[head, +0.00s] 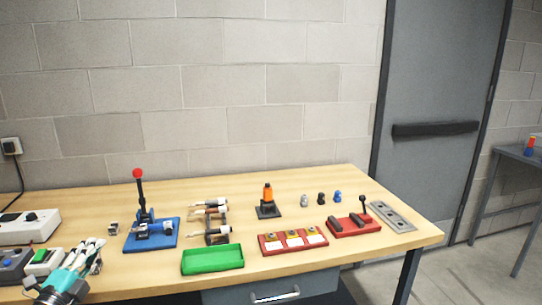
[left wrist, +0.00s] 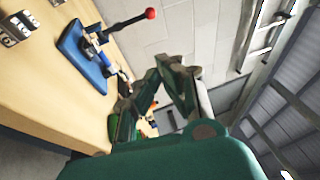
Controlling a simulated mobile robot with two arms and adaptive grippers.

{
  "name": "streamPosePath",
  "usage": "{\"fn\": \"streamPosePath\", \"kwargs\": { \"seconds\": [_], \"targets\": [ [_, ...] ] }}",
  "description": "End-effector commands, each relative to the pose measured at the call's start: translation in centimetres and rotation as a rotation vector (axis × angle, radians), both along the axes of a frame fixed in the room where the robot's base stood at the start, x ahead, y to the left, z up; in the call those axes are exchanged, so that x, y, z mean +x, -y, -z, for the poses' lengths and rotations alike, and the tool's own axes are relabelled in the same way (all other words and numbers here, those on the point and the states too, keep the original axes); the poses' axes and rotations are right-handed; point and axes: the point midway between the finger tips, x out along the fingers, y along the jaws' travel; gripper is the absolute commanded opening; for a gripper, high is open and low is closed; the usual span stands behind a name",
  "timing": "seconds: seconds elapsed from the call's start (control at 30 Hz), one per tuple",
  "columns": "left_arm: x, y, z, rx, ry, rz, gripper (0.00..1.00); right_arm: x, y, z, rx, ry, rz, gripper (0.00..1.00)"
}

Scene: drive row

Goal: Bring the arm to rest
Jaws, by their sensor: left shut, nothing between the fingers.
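My left gripper (head: 95,244) shows at the lower left of the head view, teal with pale fingers, at the table's left front part. It is shut and holds nothing. In the left wrist view its fingers (left wrist: 174,68) come together in the middle, with the table beyond on the left. My right gripper is in neither view.
The wooden table (head: 345,180) carries a blue base with a red-knobbed lever (head: 139,195), a green tray (head: 212,260), a red three-pad block (head: 293,242), a red lever block (head: 353,225) and a grey plate (head: 392,216). Switch boxes (head: 30,226) stand at the left, near my gripper. A brick wall stands behind.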

Motion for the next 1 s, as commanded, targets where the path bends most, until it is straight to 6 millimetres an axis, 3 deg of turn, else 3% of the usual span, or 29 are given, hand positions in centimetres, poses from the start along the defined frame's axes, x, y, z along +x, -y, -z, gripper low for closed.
{"fn": "streamPosePath", "kwargs": {
  "seconds": [0.27,0.53,0.67,0.8,1.0],
  "targets": [
    [-1.4,2.5,5.3,-0.171,-0.156,-0.036,0.0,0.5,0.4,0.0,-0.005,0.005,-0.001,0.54],
    [-5.8,6.9,13.2,-0.452,-0.418,-0.132,0.0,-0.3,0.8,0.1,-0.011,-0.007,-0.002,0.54],
    [-10.7,10.4,18.2,-0.662,-0.616,-0.23,0.0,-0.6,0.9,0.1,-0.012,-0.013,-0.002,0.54],
    [-17.5,14.2,22.3,-0.89,-0.834,-0.379,0.0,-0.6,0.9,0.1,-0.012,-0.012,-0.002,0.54],
    [-24.5,17.4,24.6,-1.076,-1.026,-0.547,0.0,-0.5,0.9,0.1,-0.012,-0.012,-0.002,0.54]
  ]
}}
